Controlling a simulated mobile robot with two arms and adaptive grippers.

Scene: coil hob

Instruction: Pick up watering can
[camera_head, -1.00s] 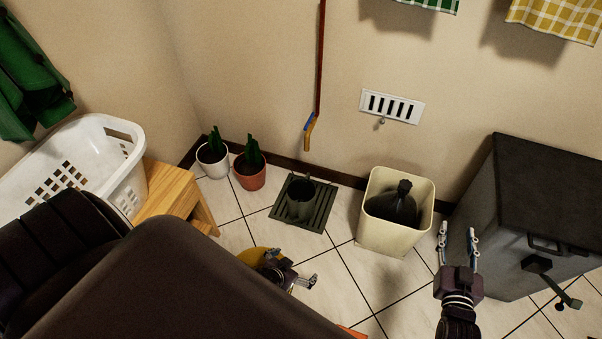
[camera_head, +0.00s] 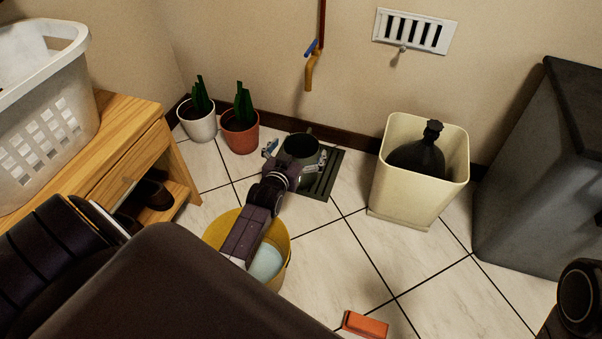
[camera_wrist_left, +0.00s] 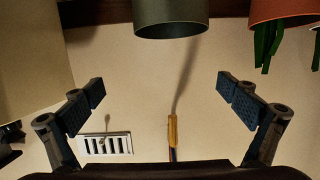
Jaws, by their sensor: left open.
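The watering can (camera_head: 302,146) is a dark grey-green round vessel standing upright on the floor grate. Its lower part is partly hidden by my left gripper (camera_head: 296,153), which is open with its fingers spread in front of the can. In the left wrist view the can (camera_wrist_left: 170,18) shows at the top edge, beyond and between the open fingers (camera_wrist_left: 161,88). The fingers look empty, with a gap to the can. My right gripper's fingers are out of view; only a dark part of my right arm shows at the right edge.
Two potted plants (camera_head: 240,131) stand left of the can. A cream bin (camera_head: 393,195) with a black bag is to the right. A yellow bucket (camera_head: 222,222) lies below my left forearm. A wooden stand (camera_head: 118,152) is at left, and an orange block (camera_head: 366,324) is on the tiles.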

